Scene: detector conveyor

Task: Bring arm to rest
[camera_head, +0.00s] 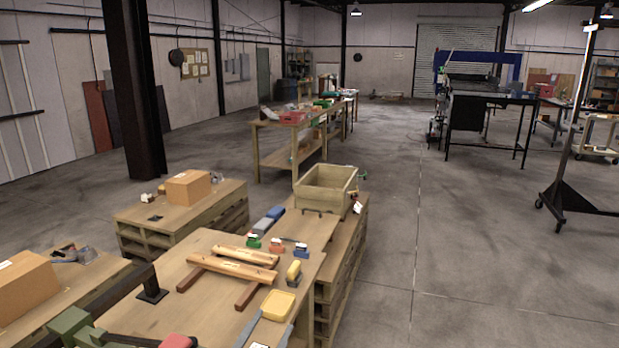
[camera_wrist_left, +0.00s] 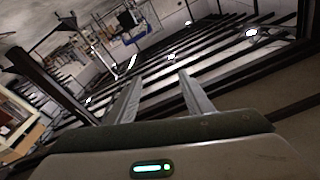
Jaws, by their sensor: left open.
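My left gripper (camera_head: 272,325) shows at the bottom of the head view, over the front edge of the near workbench (camera_head: 165,312). Its two grey fingers stand apart with nothing between them. The left wrist view also shows the left gripper (camera_wrist_left: 157,92) open and empty, its fingers pointing up toward the roof beams and a far part of the hall. Beyond the fingertips in the head view lies a yellow block-like thing (camera_head: 278,304); I cannot tell the gap. My right gripper is not in view.
A beige bin (camera_head: 326,190) stands behind. A cardboard box (camera_head: 24,287) is at left.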

